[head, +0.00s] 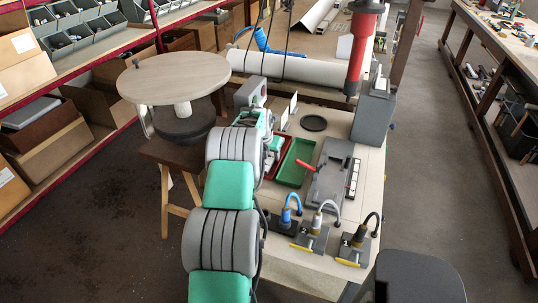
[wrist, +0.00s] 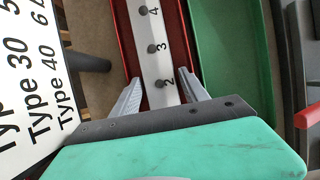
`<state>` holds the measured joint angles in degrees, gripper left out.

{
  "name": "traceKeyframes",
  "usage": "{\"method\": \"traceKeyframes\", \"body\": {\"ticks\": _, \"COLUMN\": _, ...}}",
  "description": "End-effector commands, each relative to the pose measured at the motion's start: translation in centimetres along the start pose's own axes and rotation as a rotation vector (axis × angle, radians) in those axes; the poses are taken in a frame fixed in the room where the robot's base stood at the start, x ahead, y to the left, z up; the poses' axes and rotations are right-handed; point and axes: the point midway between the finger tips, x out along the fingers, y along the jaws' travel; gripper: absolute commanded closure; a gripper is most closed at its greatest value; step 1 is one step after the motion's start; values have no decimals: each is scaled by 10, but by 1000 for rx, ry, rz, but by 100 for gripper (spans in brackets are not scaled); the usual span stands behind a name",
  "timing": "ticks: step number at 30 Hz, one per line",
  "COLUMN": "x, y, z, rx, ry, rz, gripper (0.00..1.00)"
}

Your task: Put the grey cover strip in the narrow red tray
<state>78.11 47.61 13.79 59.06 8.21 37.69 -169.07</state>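The narrow red tray (wrist: 183,45) is in the upper middle of the wrist view. A pale grey-white strip (wrist: 160,65) lies lengthwise within its walls, with dark round studs and the numbers 2, 3 and 4. This looks like the grey cover strip, though I cannot be sure. My gripper (wrist: 161,76) is open above the tray's near end, with one finger on each side of the strip. I cannot tell whether the fingers touch it.
A green tray (head: 297,161) stands right of the red one. A grey fixture with a red handle (head: 328,184) and several hose-fitted clamps (head: 315,233) occupy the bench's right and front. A printed "Type" card (wrist: 35,60) is left of the gripper. A round table (head: 173,80) stands left.

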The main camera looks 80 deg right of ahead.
Motion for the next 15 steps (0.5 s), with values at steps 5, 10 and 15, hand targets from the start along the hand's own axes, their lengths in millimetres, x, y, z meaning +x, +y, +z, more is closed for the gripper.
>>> {"method": "traceKeyframes", "body": {"ticks": 5, "x": -13, "y": 0, "z": 2, "rx": 1, "ry": -2, "rz": 1, "gripper": 48}}
{"method": "traceKeyframes", "body": {"ticks": 10, "x": -52, "y": 0, "z": 2, "rx": 0, "ry": -4, "rz": 2, "gripper": 48}}
{"method": "traceKeyframes", "body": {"ticks": 15, "x": -95, "y": 0, "z": 1, "rx": 0, "ry": -4, "rz": 1, "gripper": 48}}
